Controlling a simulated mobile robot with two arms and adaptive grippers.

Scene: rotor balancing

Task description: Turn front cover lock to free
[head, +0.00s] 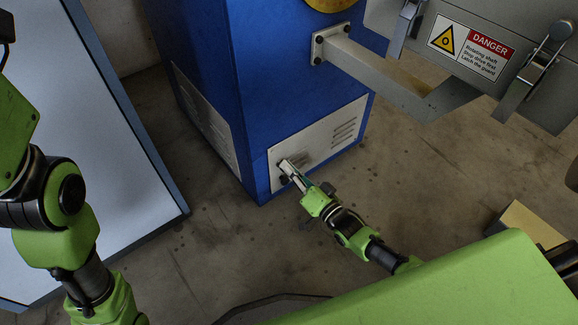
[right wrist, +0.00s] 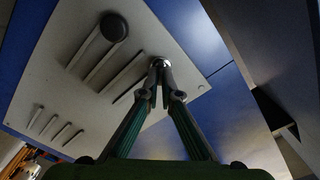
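The front cover (head: 318,139) is a pale grey vented plate low on the blue cabinet, and it fills much of the right wrist view (right wrist: 62,75). The front cover lock (right wrist: 160,61) shows there as a small shiny metal piece near the plate's edge. My right gripper (head: 286,166) reaches the cover's left part. In the right wrist view its fingertips (right wrist: 159,72) come together at the lock and appear closed on it, hiding part of it. The lock's exact turn angle cannot be told. My left arm shows at the left of the head view, but its gripper does not.
A black round knob (right wrist: 114,27) stands out from the cover beside the lock. The blue cabinet (head: 275,75) carries a grey bracket arm (head: 375,75). A grey guard with a danger label (head: 470,45) hangs at upper right. A pale blue-edged panel (head: 85,130) stands left. Floor before the cabinet is open.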

